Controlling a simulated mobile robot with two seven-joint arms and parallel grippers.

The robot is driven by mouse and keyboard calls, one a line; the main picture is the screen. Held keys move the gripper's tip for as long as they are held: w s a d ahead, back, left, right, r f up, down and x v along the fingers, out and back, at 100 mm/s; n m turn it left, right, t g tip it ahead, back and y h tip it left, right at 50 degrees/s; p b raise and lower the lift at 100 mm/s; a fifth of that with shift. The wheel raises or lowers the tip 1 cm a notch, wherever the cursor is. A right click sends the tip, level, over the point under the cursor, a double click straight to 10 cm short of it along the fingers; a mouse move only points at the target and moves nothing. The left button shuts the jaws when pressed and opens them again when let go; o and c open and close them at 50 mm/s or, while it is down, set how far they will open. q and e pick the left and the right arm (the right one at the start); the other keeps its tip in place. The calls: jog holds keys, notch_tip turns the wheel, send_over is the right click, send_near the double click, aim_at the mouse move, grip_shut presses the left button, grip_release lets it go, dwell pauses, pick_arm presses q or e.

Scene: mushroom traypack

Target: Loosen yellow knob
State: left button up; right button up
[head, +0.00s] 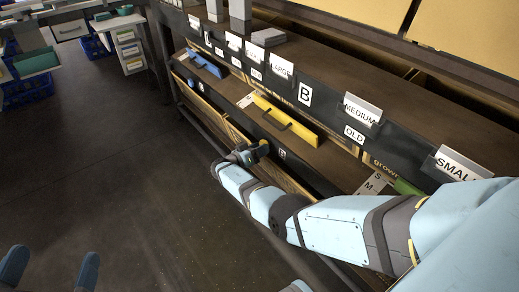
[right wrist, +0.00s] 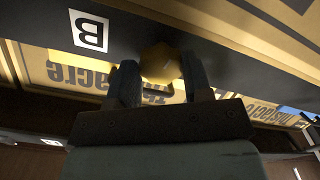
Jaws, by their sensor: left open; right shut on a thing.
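The yellow knob (right wrist: 160,60) sits on the dark rail in the right wrist view. My right gripper (right wrist: 160,80) has its two dark fingers on either side of the knob and is shut on it. My left gripper (head: 50,267) is open and empty over the dark floor at the bottom left, far from the knob.
A yellow bar with a dark handle (head: 284,119) lies on the lower shelf behind my right gripper. A blue bar (head: 204,64) lies farther left. Labels such as the B sign (head: 305,93) stand along the upper shelf edge. The floor (head: 100,190) at left is clear.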

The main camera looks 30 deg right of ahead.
pick_arm(q)
jog(key=shift+s+d+f+n+g+p, duration=0.25)
jog(key=shift+s+n+p, duration=0.2)
jog(key=shift+n+p, duration=0.55)
pick_arm(e)
jog(key=shift+w+a+r+n, duration=0.1)
jog(key=shift+r+n, duration=0.05)
jog(key=shift+n, duration=8.8)
jog(key=shift+w+a+r+n, duration=0.1)
jog(key=shift+n, duration=9.15)
pick_arm(q)
jog(key=shift+r, duration=0.1)
pick_arm(e)
jog(key=o, duration=0.9)
jog(key=shift+d, duration=0.1)
